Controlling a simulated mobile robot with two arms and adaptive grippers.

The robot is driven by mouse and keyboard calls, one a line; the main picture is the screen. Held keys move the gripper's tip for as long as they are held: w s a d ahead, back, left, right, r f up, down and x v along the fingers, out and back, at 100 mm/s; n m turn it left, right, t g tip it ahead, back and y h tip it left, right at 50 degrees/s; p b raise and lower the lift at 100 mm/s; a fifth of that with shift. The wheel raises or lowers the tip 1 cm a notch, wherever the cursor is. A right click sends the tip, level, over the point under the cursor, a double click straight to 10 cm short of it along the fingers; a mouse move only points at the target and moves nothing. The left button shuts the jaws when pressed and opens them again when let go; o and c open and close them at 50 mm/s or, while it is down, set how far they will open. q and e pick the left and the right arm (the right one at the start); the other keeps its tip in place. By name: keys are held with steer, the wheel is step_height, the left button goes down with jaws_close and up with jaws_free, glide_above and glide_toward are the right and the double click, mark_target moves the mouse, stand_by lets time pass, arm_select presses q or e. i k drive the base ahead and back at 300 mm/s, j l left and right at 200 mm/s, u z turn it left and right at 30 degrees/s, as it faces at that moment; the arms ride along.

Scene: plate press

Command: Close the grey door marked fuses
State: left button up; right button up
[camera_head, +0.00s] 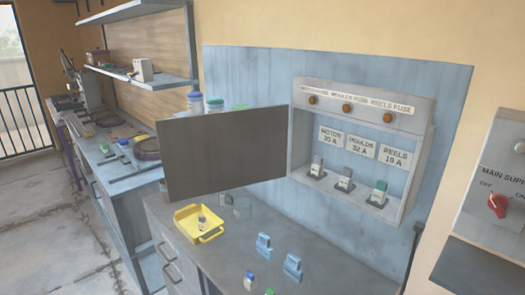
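The grey door (222,153) stands wide open on the left side of the fuse box (422,165). Its plain dark face is toward me, and no marking shows on it. The box is open, with labels for motor, moulds and reels inside and several fuse holders (344,180) below them. The strip along the top of the box carries lettering about fuses and three orange lamps (347,108). Neither of my grippers is in view.
A grey counter (330,272) below the box holds a yellow tray (188,223), blue clips (292,267) and small bottles (249,281). A main supply box (497,180) with a red switch is at the right. Shelves and a bench line the left wall.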

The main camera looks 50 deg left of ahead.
mark_target(202, 155)
steer(key=j+z, duration=0.1)
steer(key=j, duration=0.4)
steer(key=j+z, duration=0.15)
steer(key=j, duration=0.4)
steer(key=k+j+z, duration=0.1)
steer(key=j, duration=0.4)
steer(key=j+z, duration=0.1)
steer(key=j, duration=0.45)
steer(key=k+j+z, duration=0.1)
steer(key=j, duration=0.4)
steer(key=k+j+z, duration=0.15)
steer(key=j, duration=0.35)
steer(key=k+j+z, duration=0.1)
steer(key=j, duration=0.35)
steer(key=k+j+z, duration=0.1)
steer(key=j, duration=0.4)
steer(key=k, duration=0.5)
steer(key=k+j+u, duration=0.3)
steer(key=i+l, duration=0.1)
steer(key=i, duration=0.25)
